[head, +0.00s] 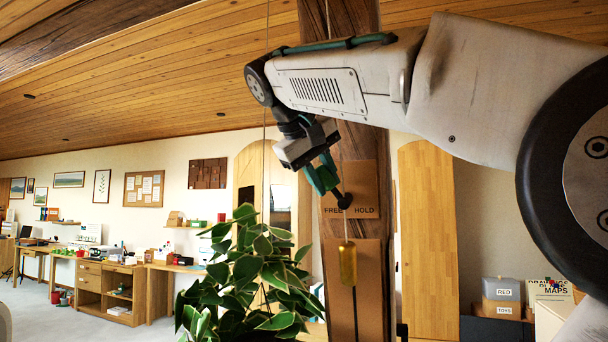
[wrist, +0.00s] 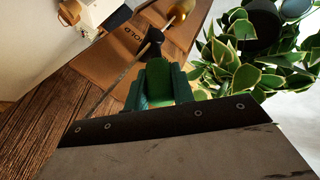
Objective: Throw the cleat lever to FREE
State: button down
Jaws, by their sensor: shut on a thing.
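The cleat lever (head: 345,201) is black and sits on a brown plate (head: 366,188) on the timber post. The plate is marked FREE at left and HOLD at right. In the head view the lever slants up and left from its dark lower end to my gripper (head: 323,177). My gripper's green fingers are closed on the lever's upper part. In the wrist view the lever (wrist: 152,38) shows just beyond the fingers (wrist: 158,82), and the word HOLD is readable. The fingers hide part of the lever, so its exact setting is hard to tell.
A brass weight (head: 348,263) hangs just below the plate, in front of the post (head: 358,150). A leafy plant (head: 252,270) stands close at the left. Labelled boxes (head: 502,297) are at the lower right. Desks (head: 110,285) line the far wall.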

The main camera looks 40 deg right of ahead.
jog(key=shift+f, duration=0.15)
dwell(0.3)
jog(key=c, duration=1.5)
grip_release()
jog(key=shift+o, duration=0.2)
jog(key=w+v, duration=0.1)
jog(key=v, duration=0.6)
jog(key=shift+s+a+r, duration=0.25)
jog(key=shift+s+r, duration=0.1)
jog(key=shift+s, duration=0.05)
